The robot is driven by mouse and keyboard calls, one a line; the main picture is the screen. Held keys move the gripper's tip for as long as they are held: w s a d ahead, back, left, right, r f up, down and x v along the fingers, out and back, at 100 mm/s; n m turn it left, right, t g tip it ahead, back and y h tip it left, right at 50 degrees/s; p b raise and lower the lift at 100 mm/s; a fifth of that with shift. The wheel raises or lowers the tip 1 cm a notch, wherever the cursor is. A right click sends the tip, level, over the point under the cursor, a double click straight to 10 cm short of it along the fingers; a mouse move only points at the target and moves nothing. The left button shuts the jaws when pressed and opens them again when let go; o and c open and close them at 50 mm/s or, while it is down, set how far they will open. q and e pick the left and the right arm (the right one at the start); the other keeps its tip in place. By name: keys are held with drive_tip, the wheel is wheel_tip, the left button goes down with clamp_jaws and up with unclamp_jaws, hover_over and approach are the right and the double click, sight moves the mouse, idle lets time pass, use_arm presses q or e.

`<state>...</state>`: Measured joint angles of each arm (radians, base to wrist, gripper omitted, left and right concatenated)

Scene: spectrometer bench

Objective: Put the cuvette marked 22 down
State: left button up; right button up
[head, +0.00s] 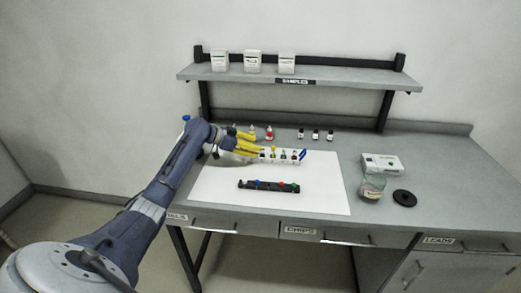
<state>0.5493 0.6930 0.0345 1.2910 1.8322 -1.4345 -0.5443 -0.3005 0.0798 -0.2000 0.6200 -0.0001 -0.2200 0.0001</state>
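My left gripper (257,145) reaches in from the left over the white mat (325,190). Its yellow fingers are spread apart, and I see nothing held between them. The fingertips are at the left end of a white rack (281,159) with several cuvettes, one with a yellow cap (273,149). A dark rack (268,187) nearer the front holds pieces with blue, green and red tops. The number 22 is too small to read on any cuvette, so I cannot tell which one it is. My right gripper is not in view.
A glass jar (372,186), a black disc (404,197) and a white box (381,163) stand on the right. Small bottles (316,135) line the back. A shelf (300,78) with boxes hangs above. The mat's front and right are clear.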

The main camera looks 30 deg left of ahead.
use_arm(q)
drive_tip(key=v, duration=0.8)
